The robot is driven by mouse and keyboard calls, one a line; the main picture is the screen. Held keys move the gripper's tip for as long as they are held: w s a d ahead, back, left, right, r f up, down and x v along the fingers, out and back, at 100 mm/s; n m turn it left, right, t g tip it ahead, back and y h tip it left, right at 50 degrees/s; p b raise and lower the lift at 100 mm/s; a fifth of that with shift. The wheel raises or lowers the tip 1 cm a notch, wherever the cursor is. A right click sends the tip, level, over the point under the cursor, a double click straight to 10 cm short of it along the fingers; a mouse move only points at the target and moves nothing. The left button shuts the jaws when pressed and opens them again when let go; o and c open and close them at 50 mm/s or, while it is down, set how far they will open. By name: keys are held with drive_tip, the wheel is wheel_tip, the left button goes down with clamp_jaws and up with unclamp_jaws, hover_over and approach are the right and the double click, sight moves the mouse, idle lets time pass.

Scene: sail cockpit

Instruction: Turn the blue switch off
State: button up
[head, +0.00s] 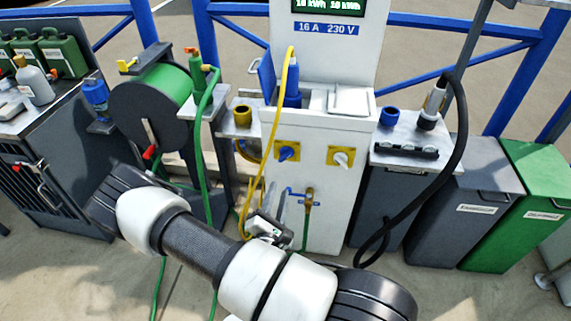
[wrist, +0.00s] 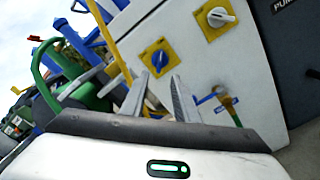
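The blue switch (head: 288,152) is a blue rotary knob on a square yellow plate, on the front of the white pedestal (head: 316,205). In the wrist view the blue switch (wrist: 159,61) sits just beyond the fingertips, roughly between them. The knob's exact setting is hard to read. My gripper (head: 262,218) is below and left of the switch in the head view, partly hidden by my arm. In the wrist view my gripper (wrist: 156,80) has its two fingers apart with nothing between them, not touching the knob.
A similar white switch (head: 340,157) sits to the right. A yellow cable (head: 276,125) hangs left of the blue switch. A tap (head: 308,201) is below. A hose reel (head: 155,105) stands left; a black cable (head: 461,140) and bins are right.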

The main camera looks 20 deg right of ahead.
sight(286, 158)
drive_tip(key=b+x, duration=0.2)
drive_tip(key=x, duration=1.2)
clamp_jaws()
